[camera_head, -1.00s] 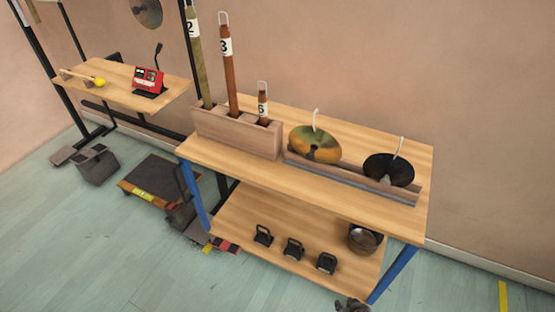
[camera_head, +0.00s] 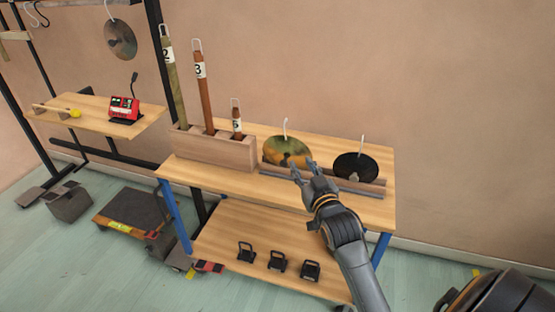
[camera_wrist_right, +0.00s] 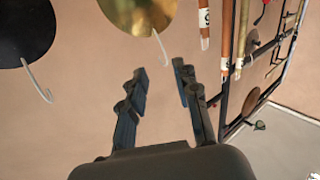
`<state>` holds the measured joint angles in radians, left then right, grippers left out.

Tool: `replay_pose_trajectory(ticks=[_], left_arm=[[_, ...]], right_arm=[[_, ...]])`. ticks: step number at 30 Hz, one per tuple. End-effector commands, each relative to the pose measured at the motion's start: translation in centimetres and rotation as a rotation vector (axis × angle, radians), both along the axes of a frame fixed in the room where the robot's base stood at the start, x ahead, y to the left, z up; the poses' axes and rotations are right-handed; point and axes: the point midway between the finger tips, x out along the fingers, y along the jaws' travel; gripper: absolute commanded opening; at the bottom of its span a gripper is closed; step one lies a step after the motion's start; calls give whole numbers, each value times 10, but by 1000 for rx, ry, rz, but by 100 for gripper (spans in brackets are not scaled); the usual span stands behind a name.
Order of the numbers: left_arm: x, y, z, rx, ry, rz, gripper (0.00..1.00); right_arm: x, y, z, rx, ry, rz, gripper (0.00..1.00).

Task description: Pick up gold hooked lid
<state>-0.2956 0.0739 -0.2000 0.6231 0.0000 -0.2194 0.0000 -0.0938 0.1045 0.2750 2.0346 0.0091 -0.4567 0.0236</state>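The gold hooked lid (camera_head: 284,149) stands in a wooden rack on the workbench, with a white hook rising from its top. In the right wrist view the gold lid (camera_wrist_right: 138,12) is at the top edge, its hook pointing down the picture. My right gripper (camera_head: 303,167) is open and empty, in front of the lid's lower right part in the head view. The wrist view shows its two fingers (camera_wrist_right: 160,82) spread, with the hook tip just beyond them and no contact visible. My left gripper is not in view.
A black hooked lid (camera_head: 355,166) stands to the right in the same rack. A wooden box (camera_head: 212,150) with numbered tubes stands to the left. Several black clamp-like items (camera_head: 278,261) sit on the lower shelf. Bare wall is behind the bench.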

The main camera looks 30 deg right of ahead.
Motion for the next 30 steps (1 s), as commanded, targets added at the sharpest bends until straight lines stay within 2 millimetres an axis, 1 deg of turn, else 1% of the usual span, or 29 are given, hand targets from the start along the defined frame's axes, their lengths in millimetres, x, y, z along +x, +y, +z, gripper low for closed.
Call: replay_pose_trajectory(ticks=[1,3,5,6,11,15,18,25,30], left_arm=[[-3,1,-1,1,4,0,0],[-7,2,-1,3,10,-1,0],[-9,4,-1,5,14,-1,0],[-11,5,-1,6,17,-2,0],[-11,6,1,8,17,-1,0],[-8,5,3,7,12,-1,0],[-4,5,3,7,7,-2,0],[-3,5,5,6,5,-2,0],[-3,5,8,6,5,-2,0]], right_arm=[[-3,-2,15,-7,-28,-6,31],[-3,-5,27,-12,-49,-11,31],[0,-7,31,-14,-56,-13,31],[5,-8,32,-15,-58,-14,31],[36,-17,32,-14,-56,-14,31],[60,-24,32,-14,-57,-13,31],[71,-26,31,-14,-55,-13,31],[86,-29,30,-12,-54,-12,31],[109,-31,27,-13,-54,-13,31]])
